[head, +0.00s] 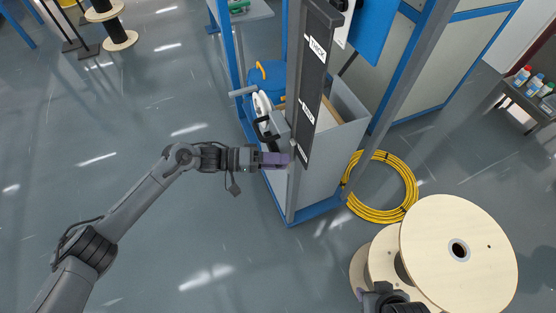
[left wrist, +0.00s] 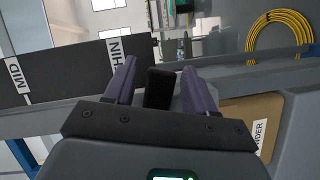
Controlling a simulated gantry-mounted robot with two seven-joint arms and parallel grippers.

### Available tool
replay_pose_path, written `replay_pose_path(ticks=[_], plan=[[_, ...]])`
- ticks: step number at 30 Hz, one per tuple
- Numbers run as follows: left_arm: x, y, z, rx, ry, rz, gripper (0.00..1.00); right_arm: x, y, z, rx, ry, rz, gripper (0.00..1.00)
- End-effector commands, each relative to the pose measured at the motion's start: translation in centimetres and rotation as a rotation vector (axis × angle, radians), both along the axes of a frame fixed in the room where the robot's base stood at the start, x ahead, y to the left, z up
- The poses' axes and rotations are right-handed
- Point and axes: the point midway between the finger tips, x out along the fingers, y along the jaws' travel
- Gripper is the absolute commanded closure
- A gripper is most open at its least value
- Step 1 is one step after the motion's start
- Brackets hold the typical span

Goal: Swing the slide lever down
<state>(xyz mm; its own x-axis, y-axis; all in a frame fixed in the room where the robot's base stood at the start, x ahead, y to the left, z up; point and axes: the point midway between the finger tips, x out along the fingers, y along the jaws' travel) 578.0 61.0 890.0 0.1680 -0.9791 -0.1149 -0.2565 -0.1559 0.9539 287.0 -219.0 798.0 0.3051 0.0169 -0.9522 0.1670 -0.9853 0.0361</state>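A dark upright panel (head: 318,75) with white size labels stands on the machine frame; in the left wrist view the panel (left wrist: 75,70) shows a MID label and a partly covered label ending in HIN. My left gripper (head: 277,160) is at the lower end of this panel, its purple fingers beside the grey post. In the left wrist view my left gripper (left wrist: 160,82) has its fingers apart. A black lever handle (left wrist: 160,88) shows between them, with a gap on each side.
A grey bin (head: 345,120) stands inside the blue frame behind the panel. A yellow cable coil (head: 408,185) lies on the floor to the right. Large wooden spools (head: 430,245) stand at the lower right, near my right arm.

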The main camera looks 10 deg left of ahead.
Motion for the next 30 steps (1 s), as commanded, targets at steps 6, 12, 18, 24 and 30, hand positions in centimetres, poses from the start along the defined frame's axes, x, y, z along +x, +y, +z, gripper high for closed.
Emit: replay_pose_path(ticks=[6, 12, 18, 24, 30], plan=[[0.0, 0.2, 0.0, 0.001, 0.0, 0.0, 0.45, 0.0, 0.1, 0.1, 0.005, 0.0, -0.004, 0.53], [-0.3, 2.2, 0.3, 0.001, 0.0, 0.002, 0.45, 0.0, 0.2, 0.5, 0.007, -0.001, -0.005, 0.53], [-0.9, 5.6, 0.7, 0.002, 0.001, 0.003, 0.45, 0.0, 0.2, 0.9, 0.007, -0.001, -0.004, 0.53], [-1.5, 8.6, 1.0, 0.001, 0.002, 0.002, 0.45, 0.0, 0.1, 1.2, 0.004, 0.0, -0.003, 0.53], [-1.8, 10.2, 1.2, 0.0, 0.0, 0.0, 0.45, 0.0, 0.0, 1.3, -0.001, -0.001, 0.002, 0.53]])
